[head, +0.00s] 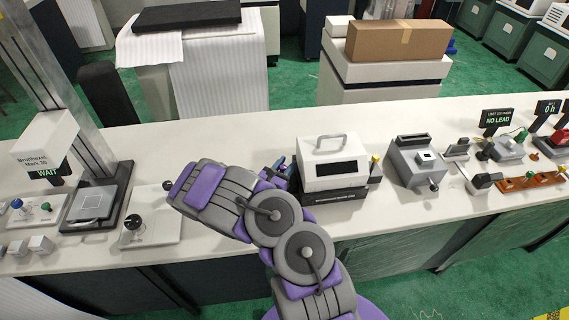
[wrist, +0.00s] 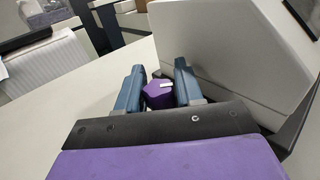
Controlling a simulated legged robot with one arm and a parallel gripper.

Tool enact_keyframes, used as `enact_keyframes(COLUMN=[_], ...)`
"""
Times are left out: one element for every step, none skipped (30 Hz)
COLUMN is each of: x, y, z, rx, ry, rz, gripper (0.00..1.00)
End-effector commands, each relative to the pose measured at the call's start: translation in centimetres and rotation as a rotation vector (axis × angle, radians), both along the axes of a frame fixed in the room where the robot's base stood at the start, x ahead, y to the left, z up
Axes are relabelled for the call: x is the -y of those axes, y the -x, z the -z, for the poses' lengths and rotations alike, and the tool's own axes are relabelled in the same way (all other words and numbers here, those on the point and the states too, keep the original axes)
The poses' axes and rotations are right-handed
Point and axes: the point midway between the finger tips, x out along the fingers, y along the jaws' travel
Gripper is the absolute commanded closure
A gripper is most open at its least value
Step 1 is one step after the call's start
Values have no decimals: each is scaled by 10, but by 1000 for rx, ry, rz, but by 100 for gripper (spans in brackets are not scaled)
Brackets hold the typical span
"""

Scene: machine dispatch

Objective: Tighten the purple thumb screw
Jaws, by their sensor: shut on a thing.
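The purple thumb screw (wrist: 158,95) shows in the wrist view, a faceted purple knob with a small white mark on its top. It sits at the side of a white boxy machine (head: 328,163) with a grey handle and a dark front window. My gripper (wrist: 160,88) is shut on the purple thumb screw, with one blue finger on each side of it. In the head view my gripper (head: 283,172) is at the machine's left side, and my arm hides the thumb screw there. The screw's shaft is hidden.
The white bench (head: 230,142) carries a grey device (head: 415,160) to the right of the machine and a plate with a black knob (head: 134,222) to the left. A tall column stand (head: 100,195) stands further left. Bare bench lies behind my gripper.

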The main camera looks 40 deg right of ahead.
Motion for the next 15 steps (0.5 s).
enact_keyframes(x=[-1,-1,-1,-1,-1,0,-1,-1,0,0,0,0,0,0,0], y=[-2,-1,-1,-1,0,2,1,2,3,3,3,5,5,5,6], z=[1,1,1,1,1,1,1,1,1,0,0,0,0,0,0], rx=[7,6,8,7,6,4,4,4,2,2,5,3,3,3,1], ry=[-4,-4,-6,-6,-5,-4,-4,-6,-6,-4,-3,-4,-5,-5,-2], rz=[41,70,109,136,165,205,232,260,299,327,356,395,422,450,489], gripper=[94,94,94,94,95,95,95,95,95,94,94,95,95,95,95])
